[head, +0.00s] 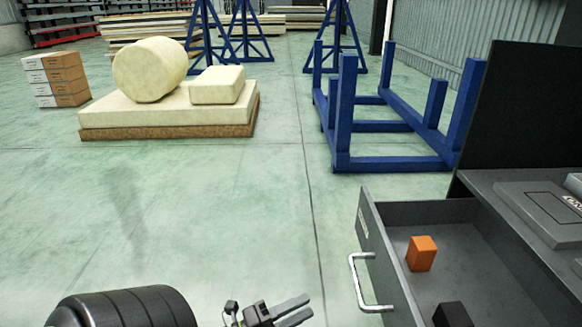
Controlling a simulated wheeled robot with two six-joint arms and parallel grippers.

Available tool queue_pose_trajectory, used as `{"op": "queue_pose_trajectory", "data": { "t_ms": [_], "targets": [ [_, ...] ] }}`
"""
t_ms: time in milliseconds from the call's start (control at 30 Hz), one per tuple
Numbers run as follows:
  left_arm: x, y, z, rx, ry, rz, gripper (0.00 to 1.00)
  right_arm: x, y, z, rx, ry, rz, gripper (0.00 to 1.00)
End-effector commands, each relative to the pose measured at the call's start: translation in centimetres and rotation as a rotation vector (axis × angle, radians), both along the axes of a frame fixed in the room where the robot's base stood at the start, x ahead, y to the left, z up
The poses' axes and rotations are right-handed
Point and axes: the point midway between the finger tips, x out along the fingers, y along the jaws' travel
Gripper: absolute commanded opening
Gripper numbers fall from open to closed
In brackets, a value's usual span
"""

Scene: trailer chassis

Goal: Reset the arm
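My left gripper (309,305) shows at the bottom middle of the head view, pointing right. Its two grey fingers are apart with nothing between them. It is left of the open drawer (371,240) and apart from the drawer's silver handle (354,284). A thick black rounded part of my own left arm shows at the bottom left. My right gripper is not in view.
The open drawer holds an orange block (421,253) and a black block (452,315), partly cut off. A grey case (545,212) lies on the cabinet top. A blue frame (390,163) and a padded pallet (168,131) stand beyond. The floor between is clear.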

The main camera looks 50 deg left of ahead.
Motion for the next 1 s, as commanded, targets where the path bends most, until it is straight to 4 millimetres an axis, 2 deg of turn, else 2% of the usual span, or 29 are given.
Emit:
{"op": "queue_pose_trajectory", "data": {
  "t_ms": [100,267,833,1000],
  "targets": [
    [-1.1,0.3,-0.2,0.001,0.002,0.000,0.36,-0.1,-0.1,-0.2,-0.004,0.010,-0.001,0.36],
    [-1.6,0.4,-0.3,0.001,-0.001,0.000,0.36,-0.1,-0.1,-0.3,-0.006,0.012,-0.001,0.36],
    [-1.5,0.4,-0.3,-0.004,0.003,0.003,0.36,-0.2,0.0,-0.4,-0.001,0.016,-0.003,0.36],
    [-0.8,1.0,-1.8,-0.089,0.106,0.066,0.36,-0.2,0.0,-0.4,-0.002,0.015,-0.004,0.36]
  ]
}}
